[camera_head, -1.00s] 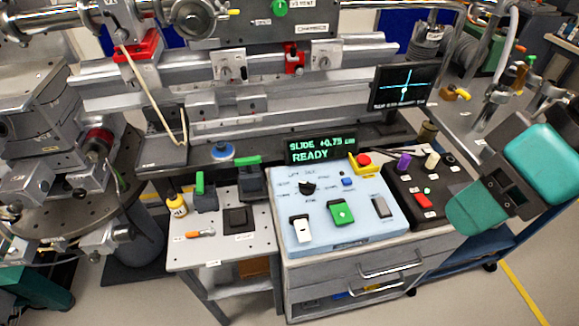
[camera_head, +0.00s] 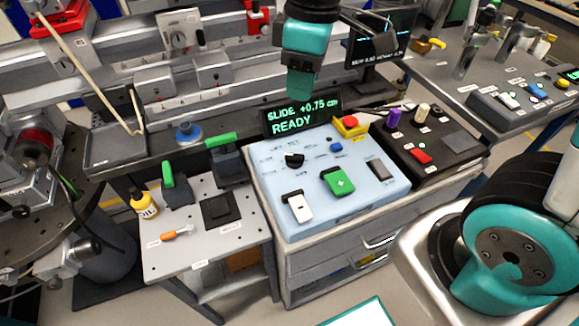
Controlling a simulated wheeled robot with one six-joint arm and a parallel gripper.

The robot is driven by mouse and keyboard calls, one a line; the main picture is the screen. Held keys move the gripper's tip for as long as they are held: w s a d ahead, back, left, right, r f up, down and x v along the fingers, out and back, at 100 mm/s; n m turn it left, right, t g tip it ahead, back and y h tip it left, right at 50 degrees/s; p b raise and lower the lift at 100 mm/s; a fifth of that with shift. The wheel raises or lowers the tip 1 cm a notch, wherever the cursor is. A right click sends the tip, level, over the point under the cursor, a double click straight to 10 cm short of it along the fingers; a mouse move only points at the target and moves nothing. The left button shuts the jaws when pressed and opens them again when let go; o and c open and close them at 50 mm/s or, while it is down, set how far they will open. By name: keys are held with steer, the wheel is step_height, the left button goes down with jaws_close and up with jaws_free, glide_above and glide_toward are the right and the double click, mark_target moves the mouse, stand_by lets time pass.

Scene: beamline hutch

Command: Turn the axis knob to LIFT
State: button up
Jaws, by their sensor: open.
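The axis knob (camera_head: 294,160) is a small black knob at the upper left of the light-blue control panel (camera_head: 345,205). The printed labels around it are too small to read, and I cannot tell exactly where it points. A black display (camera_head: 302,118) behind the panel reads "SLIDE +0.75 cm READY" in green. My gripper (camera_head: 298,92) hangs from the top of the view, in front of the display's top edge and apart from the knob. It is open and empty; its fingers are hard to make out.
The panel also carries a white rocker (camera_head: 298,207), a green button (camera_head: 338,182), a blue button (camera_head: 336,147), a grey switch (camera_head: 379,170) and a red emergency stop (camera_head: 351,122). A black box with knobs (camera_head: 440,150) stands right. Green-handled clamps (camera_head: 222,141) stand left.

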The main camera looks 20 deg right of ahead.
steer(key=n+h+b, duration=0.1)
glide_above(297, 155)
step_height(297, 155, down, 4)
step_height(297, 155, down, 17)
steer(key=shift+f+b, duration=0.2)
steer(key=shift+b, duration=0.3)
steer(key=shift+c, duration=0.2)
jaws_close()
